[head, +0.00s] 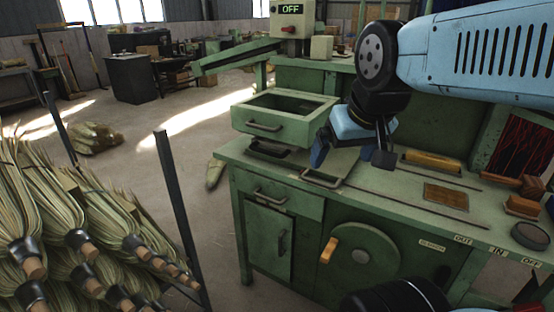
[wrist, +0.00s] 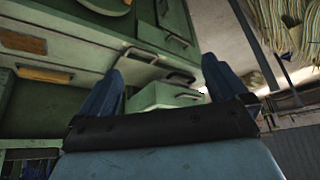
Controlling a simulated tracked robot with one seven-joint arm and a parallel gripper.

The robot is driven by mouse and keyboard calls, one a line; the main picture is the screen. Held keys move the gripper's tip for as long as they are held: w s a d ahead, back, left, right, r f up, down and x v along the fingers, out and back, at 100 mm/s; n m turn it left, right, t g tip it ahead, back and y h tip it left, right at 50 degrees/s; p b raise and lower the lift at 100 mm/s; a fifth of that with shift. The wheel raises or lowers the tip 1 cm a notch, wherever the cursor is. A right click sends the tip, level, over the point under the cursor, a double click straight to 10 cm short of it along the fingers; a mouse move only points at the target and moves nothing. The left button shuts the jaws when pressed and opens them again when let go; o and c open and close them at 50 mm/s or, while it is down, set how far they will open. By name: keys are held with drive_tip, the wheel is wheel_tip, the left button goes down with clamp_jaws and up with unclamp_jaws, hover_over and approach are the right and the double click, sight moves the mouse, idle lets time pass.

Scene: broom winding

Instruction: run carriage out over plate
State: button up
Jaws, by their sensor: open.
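A brown plate (head: 445,196) is set in the green bench top, right of my gripper; a brown plate also shows at the left of the wrist view (wrist: 45,75). No part is marked as the carriage, and I cannot tell which it is. An open-topped green box (head: 290,120) with a front handle is left of my gripper. My gripper (head: 350,150) is open, its blue fingers apart above the bench's left part, with nothing visible between them in the wrist view (wrist: 165,85).
Labels OUT, IN and OFF line the bench front (head: 480,247) at right, near wooden handles (head: 522,206). A round wheel with an orange handle (head: 360,255) is on the front. Broom bundles (head: 80,230) and posts (head: 180,215) stand at left.

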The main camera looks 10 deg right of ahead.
drive_tip(key=shift+c, duration=0.4)
drive_tip(key=shift+w, duration=0.1)
drive_tip(key=shift+c, duration=0.6)
drive_tip(key=shift+w, duration=0.35)
drive_tip(key=shift+c, duration=0.8)
drive_tip(key=w+n, duration=0.1)
drive_tip(key=w, duration=0.3)
drive_tip(key=w+d+f+n+g, duration=0.1)
drive_tip(key=w+n, duration=0.1)
drive_tip(key=w, duration=0.2)
drive_tip(key=w+d+f+n+g, duration=0.1)
drive_tip(key=w, duration=0.4)
drive_tip(key=shift+d+f+h, duration=0.1)
drive_tip(key=shift+f+h, duration=0.1)
drive_tip(key=shift+h, duration=0.2)
drive_tip(key=c, duration=0.7)
drive_tip(key=n+g, duration=0.2)
drive_tip(key=n, duration=0.3)
hover_over(314, 180)
drive_tip(key=s+a, duration=0.2)
wheel_tip(314, 180, down, 9)
drive_tip(key=shift+c, duration=0.2)
drive_tip(key=shift+h, duration=0.4)
drive_tip(key=f, duration=0.4)
drive_tip(key=w+d+f, duration=0.1)
drive_tip(key=f, duration=0.4)
drive_tip(key=w+f, duration=0.1)
drive_tip(key=f, duration=0.3)
drive_tip(key=shift+d+f, duration=0.3)
drive_tip(key=shift+d, duration=0.1)
